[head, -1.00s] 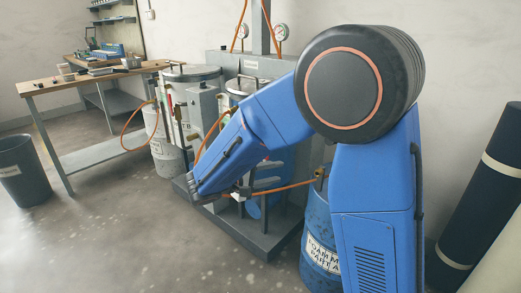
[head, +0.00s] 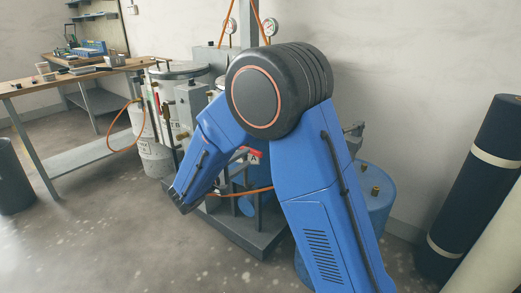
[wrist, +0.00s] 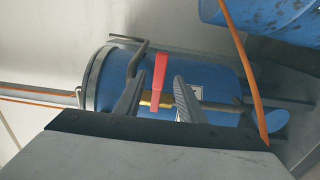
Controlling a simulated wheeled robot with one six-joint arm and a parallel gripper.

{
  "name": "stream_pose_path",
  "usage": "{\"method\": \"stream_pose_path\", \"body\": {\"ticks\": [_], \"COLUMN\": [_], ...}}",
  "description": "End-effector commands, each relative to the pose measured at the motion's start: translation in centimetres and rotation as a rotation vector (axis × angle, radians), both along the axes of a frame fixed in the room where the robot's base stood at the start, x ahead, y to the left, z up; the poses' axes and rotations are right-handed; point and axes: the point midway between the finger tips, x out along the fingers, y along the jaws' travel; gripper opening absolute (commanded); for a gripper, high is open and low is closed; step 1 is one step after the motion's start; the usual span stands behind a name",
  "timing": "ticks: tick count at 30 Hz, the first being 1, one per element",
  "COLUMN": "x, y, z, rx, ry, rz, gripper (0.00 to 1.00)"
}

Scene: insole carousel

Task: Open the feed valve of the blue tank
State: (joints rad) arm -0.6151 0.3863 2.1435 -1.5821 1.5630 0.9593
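The blue tank (wrist: 205,85) fills the middle of the wrist view, appearing on its side, with a dark band at its left end. A red valve lever (wrist: 160,72) stands out in front of it above a brass valve body (wrist: 154,99). My gripper (wrist: 160,76) is open, one finger on each side of the red lever. Gaps show between the lever and both fingers, though depth is hard to judge.
An orange hose (wrist: 243,65) runs past the right finger in the wrist view. A blue drum (head: 374,195) is at right, a workbench (head: 75,76) at left. Open floor lies in front.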

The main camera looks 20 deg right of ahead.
Motion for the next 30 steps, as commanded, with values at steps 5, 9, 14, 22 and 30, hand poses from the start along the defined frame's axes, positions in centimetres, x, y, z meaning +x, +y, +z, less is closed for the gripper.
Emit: {"method": "stream_pose_path", "body": {"ticks": [5,9,14,22,30], "x": [1.8,3.1,4.5,5.9,6.0], "y": [-2.6,-4.5,-6.4,-8.2,-8.4], "z": [0.0,0.0,0.0,0.0,0.0], "rx": [0.001,0.000,-0.001,-0.001,0.000], "ry": [0.001,0.000,0.001,0.001,0.000], "rz": [-0.004,-0.004,-0.003,-0.001,0.000], "gripper": [0.36,0.36,0.36,0.36,0.36]}}
